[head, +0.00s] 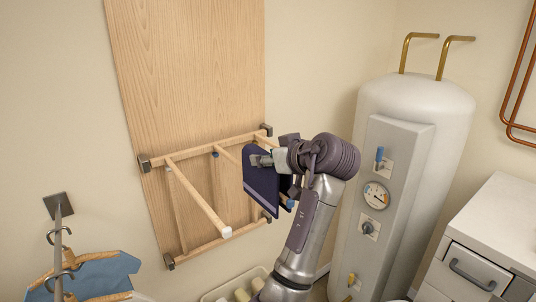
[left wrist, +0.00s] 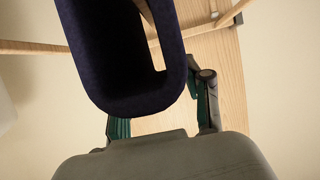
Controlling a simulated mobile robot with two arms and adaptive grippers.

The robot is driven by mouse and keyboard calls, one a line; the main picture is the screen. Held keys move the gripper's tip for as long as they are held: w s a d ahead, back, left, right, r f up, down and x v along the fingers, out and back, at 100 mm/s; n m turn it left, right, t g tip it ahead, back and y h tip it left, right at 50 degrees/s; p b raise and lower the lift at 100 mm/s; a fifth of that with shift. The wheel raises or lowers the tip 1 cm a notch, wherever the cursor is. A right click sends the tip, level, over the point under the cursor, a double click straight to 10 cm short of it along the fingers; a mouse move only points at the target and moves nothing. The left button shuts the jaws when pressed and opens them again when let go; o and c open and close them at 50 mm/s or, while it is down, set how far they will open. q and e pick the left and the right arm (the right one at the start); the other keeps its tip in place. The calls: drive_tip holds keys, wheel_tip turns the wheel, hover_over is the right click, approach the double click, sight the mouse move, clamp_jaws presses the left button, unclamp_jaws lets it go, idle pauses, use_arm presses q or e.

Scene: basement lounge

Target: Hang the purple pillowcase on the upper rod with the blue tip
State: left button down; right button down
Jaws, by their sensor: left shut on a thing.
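The dark purple pillowcase (head: 262,186) hangs folded beside the wooden drying rack (head: 205,141), with a pale band near its lower edge. My left gripper (head: 272,160) is shut on its upper part. In the left wrist view the pillowcase (left wrist: 125,75) shows as a U-shaped fold, with a wooden rod (left wrist: 147,12) seen in its gap; whether they touch is unclear. In the head view a rod (head: 228,157) runs behind the pillowcase. A small blue patch (head: 290,203) shows at the cloth's lower right, possibly the rod's tip. My right gripper is out of view.
A white-tipped rod (head: 200,200) juts out left of the pillowcase. A white tank (head: 415,100) with a gauge panel stands close on the right. A hanger rail with a blue garment (head: 105,275) is at lower left. A bin (head: 240,287) stands below.

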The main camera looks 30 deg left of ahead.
use_arm(q)
drive_tip(key=shift+f+b, duration=2.1)
drive_tip(key=shift+f, duration=1.2)
drive_tip(key=shift+c, duration=2.1)
unclamp_jaws()
wheel_tip(320, 180, up, 10)
